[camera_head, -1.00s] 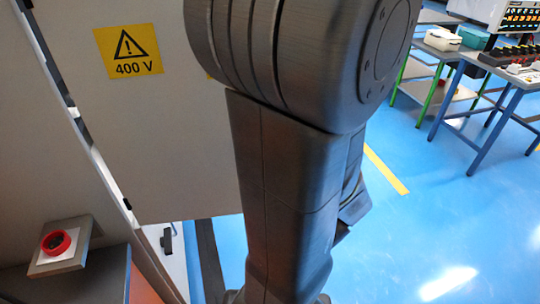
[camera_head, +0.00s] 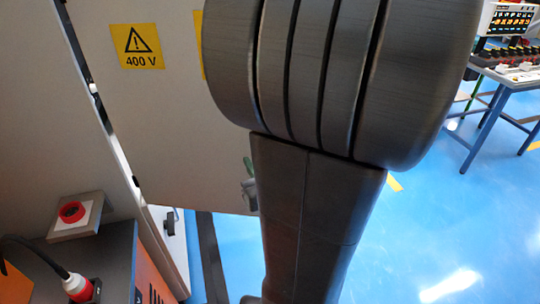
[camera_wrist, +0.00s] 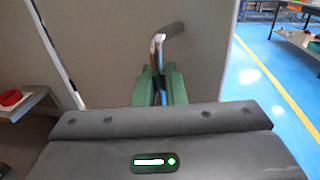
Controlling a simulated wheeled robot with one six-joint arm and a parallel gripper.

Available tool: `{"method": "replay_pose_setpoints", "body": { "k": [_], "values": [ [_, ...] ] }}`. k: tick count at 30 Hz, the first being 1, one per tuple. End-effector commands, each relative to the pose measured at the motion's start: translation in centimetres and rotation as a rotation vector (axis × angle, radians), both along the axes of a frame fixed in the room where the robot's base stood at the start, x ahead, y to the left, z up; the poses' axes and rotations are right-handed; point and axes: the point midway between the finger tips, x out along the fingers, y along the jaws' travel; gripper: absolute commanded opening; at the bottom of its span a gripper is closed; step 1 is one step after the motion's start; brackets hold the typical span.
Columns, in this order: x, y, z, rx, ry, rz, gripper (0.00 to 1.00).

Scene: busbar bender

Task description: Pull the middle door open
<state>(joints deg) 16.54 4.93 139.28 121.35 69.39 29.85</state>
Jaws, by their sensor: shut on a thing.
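The door (camera_head: 150,90) is a grey panel with a yellow 400 V warning label (camera_head: 137,46). A narrow bright gap with dark pieces runs along its left side. Blue floor shows beyond its right edge; I cannot tell its exact opening angle. In the wrist view the door (camera_wrist: 110,50) fills the upper middle. Its handle (camera_wrist: 158,46) has a metal stem and a dark grip bending right. My gripper (camera_wrist: 160,78) has green fingers shut around the handle's stem. In the head view my arm hides most of the gripper; only a green sliver shows at its left side.
A red button on a grey box (camera_head: 72,212) and a red plug with a cable (camera_head: 78,288) stand at lower left. A blue-legged table (camera_head: 490,125) with goods is at the upper right. Blue floor (camera_head: 440,235) is clear at right.

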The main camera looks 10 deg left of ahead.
Motion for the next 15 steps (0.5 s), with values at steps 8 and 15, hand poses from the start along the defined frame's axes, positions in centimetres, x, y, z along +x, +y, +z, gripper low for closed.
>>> {"method": "replay_pose_setpoints", "body": {
  "k": [8, 15],
  "values": [
    [-0.17, 0.65, 0.12, 0.001, -0.003, 0.01, 0.0],
    [-0.16, 0.65, 0.13, 0.002, -0.004, 0.01, 0.0]
  ]
}}
